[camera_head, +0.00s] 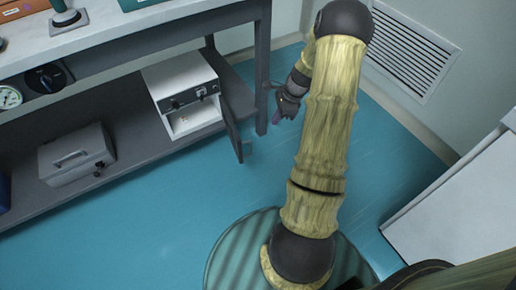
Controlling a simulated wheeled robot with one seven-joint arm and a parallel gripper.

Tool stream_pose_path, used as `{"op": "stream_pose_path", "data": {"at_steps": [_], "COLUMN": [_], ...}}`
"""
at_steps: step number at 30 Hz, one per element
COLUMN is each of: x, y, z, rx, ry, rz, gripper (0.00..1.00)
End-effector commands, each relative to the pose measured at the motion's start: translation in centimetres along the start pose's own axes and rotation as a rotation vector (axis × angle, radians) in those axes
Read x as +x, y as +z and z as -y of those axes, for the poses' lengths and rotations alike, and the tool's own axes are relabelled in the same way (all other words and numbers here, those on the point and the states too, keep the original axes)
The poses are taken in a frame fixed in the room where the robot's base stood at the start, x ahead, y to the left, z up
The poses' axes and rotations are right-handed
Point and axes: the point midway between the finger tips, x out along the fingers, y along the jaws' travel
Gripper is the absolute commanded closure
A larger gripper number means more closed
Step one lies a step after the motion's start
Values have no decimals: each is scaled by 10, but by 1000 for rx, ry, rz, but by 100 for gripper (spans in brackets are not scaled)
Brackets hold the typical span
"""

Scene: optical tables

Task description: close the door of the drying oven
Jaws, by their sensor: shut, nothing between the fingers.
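The drying oven (181,76) is a white box on the lower shelf of the bench, with a dark control strip on its front. Its front is open and a pale inside with small things in it shows. The dark door (231,130) hangs open from the oven's right side and sticks out past the shelf edge. My gripper (277,117) is shut and empty, to the right of the door and apart from it in the picture. The arm partly hides the wrist.
A grey lidded box with a handle (76,157) stands on the lower shelf (125,150) left of the oven. A bench leg (263,70) rises just behind the door. A white cabinet (455,205) stands at the right. The blue floor (150,235) is clear.

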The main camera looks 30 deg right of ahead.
Motion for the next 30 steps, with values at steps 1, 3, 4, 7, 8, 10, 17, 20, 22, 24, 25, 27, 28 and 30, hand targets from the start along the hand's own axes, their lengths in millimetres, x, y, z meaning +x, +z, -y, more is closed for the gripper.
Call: {"op": "stream_pose_path", "data": {"at_steps": [1,3,4,7,8,10,17,20,22,24,25,27,28,30], "x": [18,24,26,26,26,25,27,35,43,54,60,72,78,90], "y": [-13,-20,-22,-24,-24,-23,-23,-23,-23,-23,-23,-23,-23,-22], "z": [2,4,5,6,6,5,5,5,5,5,5,5,5,5], "rx": [37,75,85,100,101,100,98,98,97,97,96,96,96,96], "ry": [-5,-8,-9,-10,-10,-9,-9,-8,-7,-7,-7,-6,-6,-6], "rz": [11,21,24,29,29,28,28,28,29,29,29,29,29,28], "gripper": [100,100,100,100,100,100,100,100,100,100,100,100,100,100]}}
